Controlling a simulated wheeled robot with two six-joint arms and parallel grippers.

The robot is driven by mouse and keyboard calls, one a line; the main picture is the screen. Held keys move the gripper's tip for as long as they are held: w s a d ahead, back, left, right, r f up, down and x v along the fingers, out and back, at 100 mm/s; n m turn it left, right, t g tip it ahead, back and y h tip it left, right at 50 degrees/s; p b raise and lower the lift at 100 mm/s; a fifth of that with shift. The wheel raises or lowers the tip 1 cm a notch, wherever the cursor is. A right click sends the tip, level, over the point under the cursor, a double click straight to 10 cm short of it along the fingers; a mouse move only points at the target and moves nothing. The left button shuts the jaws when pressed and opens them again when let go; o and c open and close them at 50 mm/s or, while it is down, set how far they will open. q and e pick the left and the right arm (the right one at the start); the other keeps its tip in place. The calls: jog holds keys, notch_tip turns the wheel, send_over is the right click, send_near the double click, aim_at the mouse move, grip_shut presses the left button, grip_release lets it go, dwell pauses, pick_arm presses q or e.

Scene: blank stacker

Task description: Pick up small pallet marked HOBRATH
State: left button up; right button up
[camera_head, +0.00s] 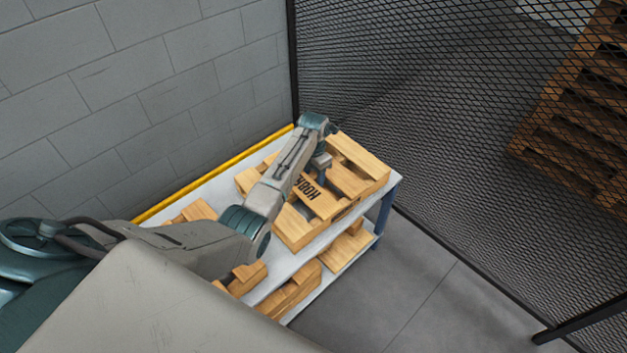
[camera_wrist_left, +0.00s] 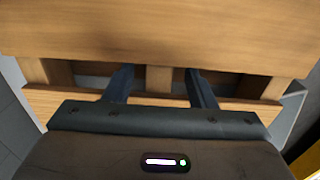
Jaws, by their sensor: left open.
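The small pallet marked HOBRATH (camera_head: 352,182) lies on the top shelf of the rack, at its far right end. The letters "HOBR" show on its middle board; the rest of the marking is hidden behind my arm. My left gripper (camera_head: 321,178) is over the pallet, pointing down at it. In the left wrist view the open gripper fingers (camera_wrist_left: 160,88) reach to the pallet's edge (camera_wrist_left: 160,35), one on each side of a wooden block (camera_wrist_left: 159,79) under the top board. I cannot tell whether the fingers touch the wood. My right gripper is not in view.
The shelf rack (camera_head: 306,250) has a lower level with more pallets (camera_head: 297,289). Another pallet (camera_head: 198,211) lies on the top shelf to the left, partly behind my arm. A block wall, a yellow rail (camera_head: 215,174) and a mesh fence (camera_head: 430,110) close in the rack. Bare floor lies in front.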

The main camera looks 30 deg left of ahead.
aim_at(313, 175)
pick_arm(q)
notch_tip(313, 175, down, 3)
jog(key=shift+r, duration=0.2)
jog(key=shift+f, duration=0.2)
grip_shut()
jog(key=shift+w+r, duration=0.15)
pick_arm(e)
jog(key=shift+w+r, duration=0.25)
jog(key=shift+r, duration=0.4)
